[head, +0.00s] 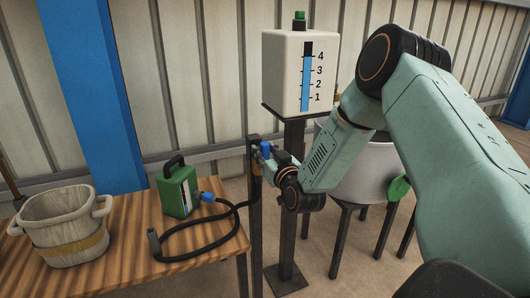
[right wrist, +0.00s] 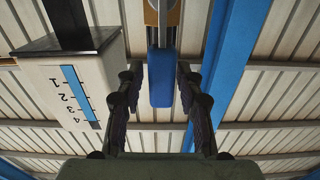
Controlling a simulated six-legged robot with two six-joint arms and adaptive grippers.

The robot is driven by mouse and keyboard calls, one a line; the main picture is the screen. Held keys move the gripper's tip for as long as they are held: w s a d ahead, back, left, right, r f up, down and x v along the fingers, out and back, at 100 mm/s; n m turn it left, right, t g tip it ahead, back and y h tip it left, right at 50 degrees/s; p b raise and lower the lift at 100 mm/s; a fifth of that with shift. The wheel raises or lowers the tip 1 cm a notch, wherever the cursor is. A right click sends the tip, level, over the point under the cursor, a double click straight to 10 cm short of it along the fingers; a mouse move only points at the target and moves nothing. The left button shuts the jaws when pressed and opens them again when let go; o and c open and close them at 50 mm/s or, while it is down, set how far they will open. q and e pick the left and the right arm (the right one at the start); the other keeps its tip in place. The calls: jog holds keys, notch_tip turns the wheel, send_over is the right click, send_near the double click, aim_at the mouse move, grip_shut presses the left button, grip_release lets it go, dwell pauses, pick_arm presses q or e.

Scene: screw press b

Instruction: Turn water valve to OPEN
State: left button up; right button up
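The water valve's blue handle (head: 266,149) sits at the top of a dark post (head: 256,215) in the head view. In the right wrist view the blue handle (right wrist: 160,78) lies between the two fingers of my right gripper (right wrist: 157,72). The fingers are apart, with a visible gap on each side of the handle. In the head view my right gripper (head: 270,160) is at the valve, partly hidden by its own wrist. The valve's OPEN marking cannot be read. My left gripper is not in view.
A white tank (head: 285,75) with a blue level gauge stands behind the valve. A wooden table (head: 120,262) at left holds a bucket (head: 62,238), a green canister (head: 174,190) and a black hose (head: 190,252). A grey vat (head: 365,175) stands behind my right arm.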

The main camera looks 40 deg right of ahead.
jog(key=shift+o, duration=0.6)
jog(key=shift+s, duration=0.15)
jog(key=shift+s+a+f, duration=0.1)
jog(key=shift+s, duration=0.25)
jog(key=v, duration=1.1)
